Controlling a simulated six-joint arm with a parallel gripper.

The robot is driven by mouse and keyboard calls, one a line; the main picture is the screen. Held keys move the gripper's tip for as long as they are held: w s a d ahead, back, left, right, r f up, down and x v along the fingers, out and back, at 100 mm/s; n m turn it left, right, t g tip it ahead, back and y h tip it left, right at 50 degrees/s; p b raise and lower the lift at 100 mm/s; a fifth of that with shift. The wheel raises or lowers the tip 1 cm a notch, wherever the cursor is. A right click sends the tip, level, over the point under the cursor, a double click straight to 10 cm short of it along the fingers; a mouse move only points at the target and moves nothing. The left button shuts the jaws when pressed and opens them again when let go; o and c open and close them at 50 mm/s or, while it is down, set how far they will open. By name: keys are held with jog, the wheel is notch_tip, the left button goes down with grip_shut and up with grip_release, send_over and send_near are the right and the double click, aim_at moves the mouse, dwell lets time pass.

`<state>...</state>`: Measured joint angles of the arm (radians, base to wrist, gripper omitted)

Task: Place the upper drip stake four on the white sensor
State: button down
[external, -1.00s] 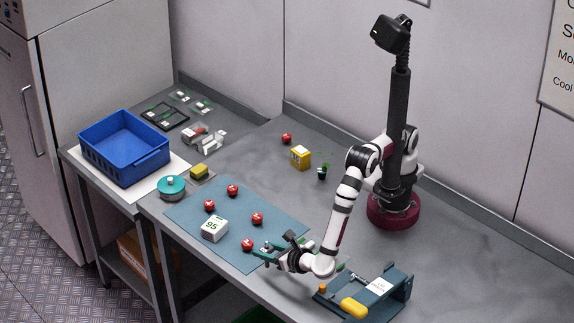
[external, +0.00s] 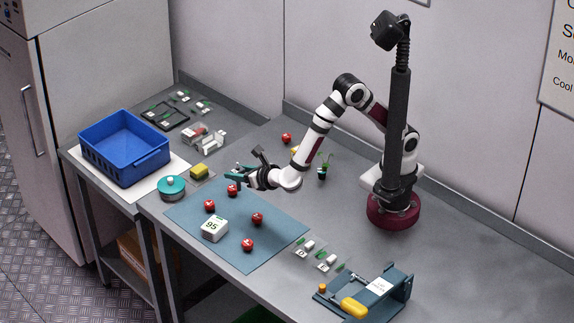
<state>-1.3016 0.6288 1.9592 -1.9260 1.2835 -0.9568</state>
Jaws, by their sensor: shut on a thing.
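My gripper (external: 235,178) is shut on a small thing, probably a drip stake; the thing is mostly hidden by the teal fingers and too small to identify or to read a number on. The gripper is raised over the far edge of the blue-grey mat (external: 273,236), near a red round object (external: 232,191). A white box marked 95 (external: 214,229), probably the white sensor, stands on the mat, lower left of the gripper and apart from it. Small white and green pieces (external: 305,248) lie right of the mat; I cannot tell whether they are drip stakes.
Other red round objects (external: 257,218) lie on the mat. A teal round container (external: 171,187) and a yellow block (external: 199,172) stand left of it. A blue crate (external: 124,148) is farther left. A blue-grey fixture (external: 378,288) stands at the front right.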

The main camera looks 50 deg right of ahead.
jog(key=w+d+r, duration=0.2)
jog(key=w, duration=0.4)
send_over(213, 224)
jog(key=shift+f, duration=5.5)
jog(key=shift+f, duration=0.1)
